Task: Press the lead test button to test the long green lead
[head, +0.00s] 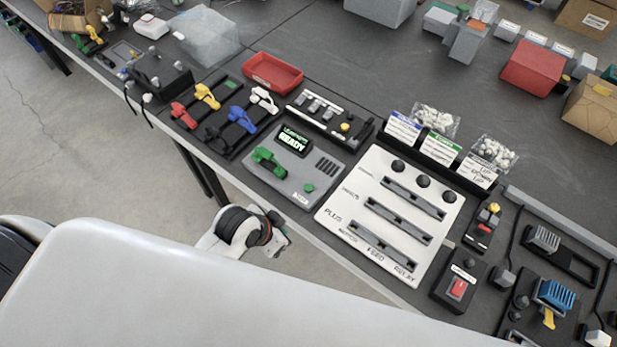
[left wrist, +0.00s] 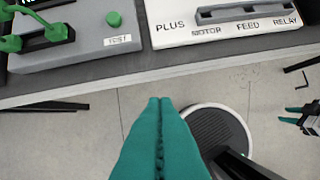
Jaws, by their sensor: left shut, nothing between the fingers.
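The grey lead tester (head: 300,165) sits near the table's front edge, its display reading green "READY". The long green lead (head: 268,160) lies in the tester's left side; part of it shows in the left wrist view (left wrist: 52,32). The round green test button (head: 309,187) is at the tester's right front corner, and in the left wrist view (left wrist: 114,19) it is above a "TEST" label. My left gripper (left wrist: 160,100) has teal fingers closed together, empty, short of the table edge and apart from the button. My right gripper (left wrist: 291,115) shows at the right edge, fingers apart, over the floor.
A white panel (head: 350,215) with slots and black knobs stands right of the tester. A rack of coloured leads (head: 220,120) and a red tray (head: 272,73) are to the left and behind. A box with a red switch (head: 460,287) is farther right.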

